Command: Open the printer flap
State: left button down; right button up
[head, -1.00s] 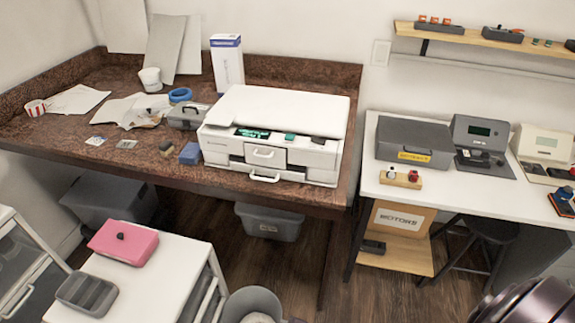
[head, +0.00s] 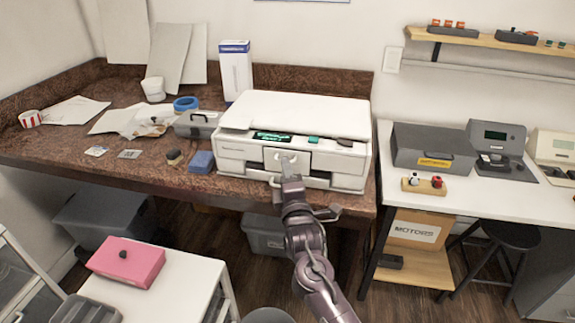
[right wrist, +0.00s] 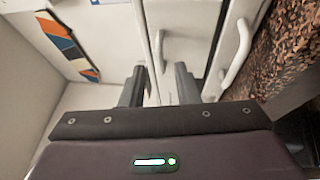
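The white printer (head: 345,165) stands on the brown worktop. Its front flap (head: 270,157) looks shut in the head view, below the dark panel with green display. My right gripper (head: 289,168) is in front of the flap and hides most of its handle. In the right wrist view, my right gripper (right wrist: 160,88) is open, its two dark fingers apart. The flap's white handle (right wrist: 161,50) shows just beyond and between the fingertips; I cannot tell whether they touch it. A second white handle (right wrist: 238,50) lies to the right. My left gripper is not in view.
A blue block (head: 201,162) and a grey toolbox (head: 196,124) stand left of the printer. The worktop's front edge lies below my right gripper. A white cart with a pink box (head: 127,263) stands at lower left, and a white bench (head: 470,208) at right.

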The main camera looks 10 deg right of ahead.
jog(key=shift+w+a+r, duration=0.15)
jog(key=shift+w, duration=1.2)
grip_shut()
